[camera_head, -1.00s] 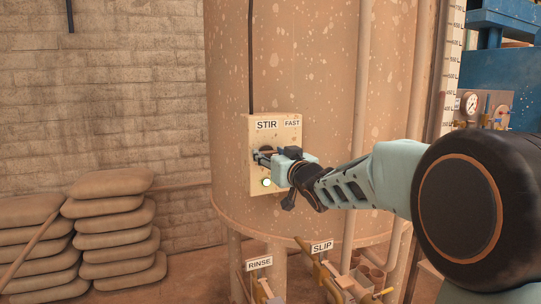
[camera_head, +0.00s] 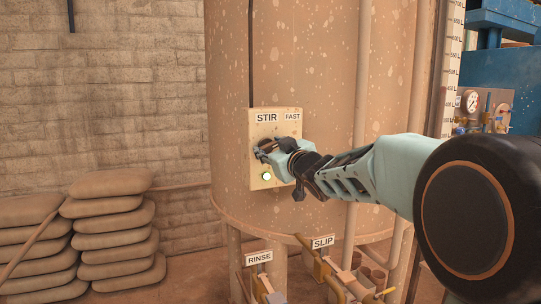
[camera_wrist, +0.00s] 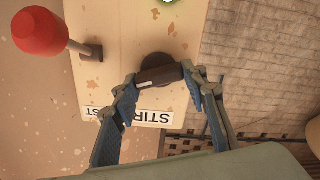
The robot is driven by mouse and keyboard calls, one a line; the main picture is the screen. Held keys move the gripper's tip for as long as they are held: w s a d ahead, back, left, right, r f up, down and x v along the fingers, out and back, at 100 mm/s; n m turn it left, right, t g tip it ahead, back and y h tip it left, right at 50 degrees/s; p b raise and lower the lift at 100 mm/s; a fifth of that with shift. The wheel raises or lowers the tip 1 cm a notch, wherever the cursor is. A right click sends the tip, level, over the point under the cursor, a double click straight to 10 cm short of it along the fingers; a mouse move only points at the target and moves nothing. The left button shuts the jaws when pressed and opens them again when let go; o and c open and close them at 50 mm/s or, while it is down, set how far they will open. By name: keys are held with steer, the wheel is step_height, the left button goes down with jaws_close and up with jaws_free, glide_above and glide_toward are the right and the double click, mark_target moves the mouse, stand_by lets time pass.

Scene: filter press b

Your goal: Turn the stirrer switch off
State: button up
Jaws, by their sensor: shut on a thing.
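The stirrer switch is a dark round knob (camera_wrist: 158,68) with a pale-marked grip bar, on the cream STIR panel (camera_head: 259,180). The panel is fixed to the tank and appears upside down in the wrist view. My gripper (camera_head: 263,151) is at the knob, and its two fingers (camera_wrist: 158,80) are shut on the bar from both sides. In the head view my gripper hides most of the knob. A green lamp (camera_head: 266,176) glows below the knob.
A red ball lever (camera_wrist: 40,32) sticks out from the panel beside the knob, close to my gripper. RINSE (camera_head: 259,257) and SLIP (camera_head: 322,244) labelled valves stand below the tank (camera_head: 320,70). Stacked sacks (camera_head: 110,225) lie to the left by the wall.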

steer(key=n+b, duration=0.1)
steer(key=n, duration=0.1)
steer(key=n+b, duration=0.1)
steer(key=n, duration=0.1)
steer(key=n+b, duration=0.2)
steer(key=shift+a+f, duration=0.1)
steer(key=shift+f, duration=0.15)
steer(key=n+b, duration=0.1)
steer(key=n, duration=0.3)
steer(key=shift+b, duration=0.3)
steer(key=shift+n+b, duration=0.75)
steer(key=shift+n, duration=1.05)
steer(key=o, duration=1.2)
steer(key=shift+c, duration=0.2)
steer(key=shift+s, duration=0.1)
